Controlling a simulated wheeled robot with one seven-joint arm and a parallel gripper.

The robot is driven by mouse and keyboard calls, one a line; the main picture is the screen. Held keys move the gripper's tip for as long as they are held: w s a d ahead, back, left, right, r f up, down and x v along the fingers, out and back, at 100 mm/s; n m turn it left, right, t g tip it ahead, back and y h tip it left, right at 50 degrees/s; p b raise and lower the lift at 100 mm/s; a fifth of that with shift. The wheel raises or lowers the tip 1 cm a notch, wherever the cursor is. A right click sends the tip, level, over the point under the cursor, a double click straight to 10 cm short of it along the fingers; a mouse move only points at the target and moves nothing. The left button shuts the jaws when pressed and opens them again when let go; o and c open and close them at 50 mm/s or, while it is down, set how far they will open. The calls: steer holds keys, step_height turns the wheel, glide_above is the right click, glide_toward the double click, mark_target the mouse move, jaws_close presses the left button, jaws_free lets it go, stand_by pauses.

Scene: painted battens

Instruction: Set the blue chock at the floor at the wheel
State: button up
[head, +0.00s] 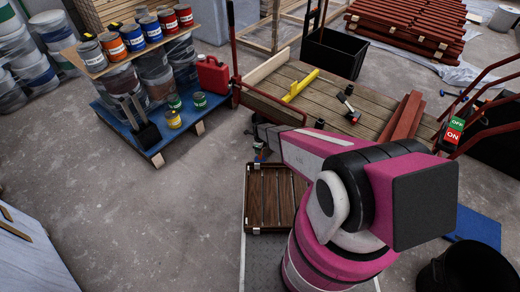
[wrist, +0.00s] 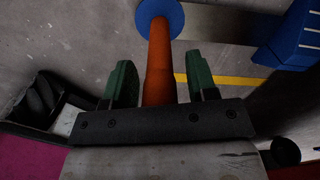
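My gripper (wrist: 162,84) shows in the wrist view with two green fingertips set apart. An orange-brown rod (wrist: 160,65) lies between them, with narrow gaps on both sides. A blue disc (wrist: 160,17) is at the rod's far end. A blue block (wrist: 295,38) with white marks stands at the upper right of the wrist view, beside the fingers; it may be the chock, but I cannot tell. In the head view my arm reaches left, and its end is small near the low wooden cart (head: 330,100). I cannot make out a chock or wheel clearly there.
A blue pallet (head: 115,122) bears paint cans at the left. A slatted brown panel (head: 270,198) lies in front of the cart. A black bin (head: 335,52), red battens (head: 405,25) and a blue panel (head: 477,226) lie around.

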steer(key=shift+r, duration=0.1)
step_height(320, 180, up, 12)
steer(key=shift+f, duration=0.1)
steer(key=shift+s+d+r, duration=0.1)
steer(key=shift+d+r, duration=0.05)
steer(key=shift+r, duration=0.2)
steer(key=s+d+r+n, duration=0.6)
steer(key=r+n, duration=0.1)
steer(key=r, duration=0.3)
steer(key=s+d+r+n, duration=0.6)
steer(key=r+n, duration=0.2)
steer(key=r, duration=0.3)
steer(key=s+d+r+n, duration=0.6)
steer(key=r+n, duration=0.1)
steer(key=r, duration=0.4)
steer(key=shift+s+d+r+n, duration=0.2)
steer(key=shift+d+n, duration=0.1)
steer(key=shift+d, duration=0.1)
steer(key=shift+f, duration=0.1)
